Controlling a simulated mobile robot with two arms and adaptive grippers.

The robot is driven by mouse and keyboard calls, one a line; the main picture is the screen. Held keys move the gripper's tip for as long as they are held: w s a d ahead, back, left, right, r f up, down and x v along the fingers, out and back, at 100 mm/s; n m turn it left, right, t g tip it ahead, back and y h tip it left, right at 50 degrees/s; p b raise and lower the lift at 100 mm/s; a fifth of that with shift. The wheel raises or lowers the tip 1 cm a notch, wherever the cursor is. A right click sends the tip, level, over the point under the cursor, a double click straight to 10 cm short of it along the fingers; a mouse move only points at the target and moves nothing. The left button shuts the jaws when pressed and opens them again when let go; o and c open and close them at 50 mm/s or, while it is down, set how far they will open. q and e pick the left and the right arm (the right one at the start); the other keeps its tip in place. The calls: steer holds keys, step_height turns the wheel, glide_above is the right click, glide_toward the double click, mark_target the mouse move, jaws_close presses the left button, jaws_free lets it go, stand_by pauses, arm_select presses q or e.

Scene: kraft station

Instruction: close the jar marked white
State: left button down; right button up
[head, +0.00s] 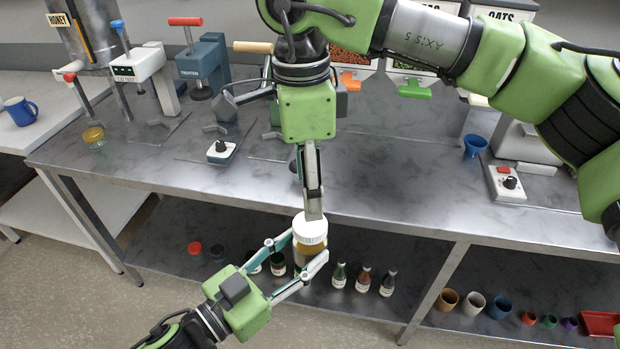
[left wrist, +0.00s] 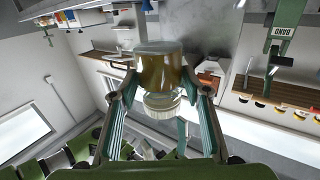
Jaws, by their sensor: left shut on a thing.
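A clear jar with amber contents (head: 309,254) stands upright between the fingers of my left gripper (head: 294,252), in front of the table edge. It also shows large in the left wrist view (left wrist: 160,70), with a gripper finger on each side. A white ribbed lid (head: 310,230) sits at the jar's mouth; it shows in the left wrist view (left wrist: 162,104) too. Whether it is seated or threaded cannot be told. My right gripper (head: 313,212) points down at the lid from above. Its fingers overlap in the head view, so their grip on the lid is unclear.
The steel table (head: 400,180) carries presses and a tester at the back left. A blue cup (head: 474,146) and a switch box (head: 507,183) stand at the right. The lower shelf holds several bottles (head: 363,279), cups (head: 473,303) and a red tray (head: 600,323).

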mark_target(310, 223)
steer(key=n, duration=0.5)
steer(key=shift+d+r+y, duration=0.1)
steer(key=shift+r+y, duration=0.15)
steer(key=shift+y, duration=0.05)
steer(key=shift+f, duration=0.15)
steer(key=shift+f, duration=3.85)
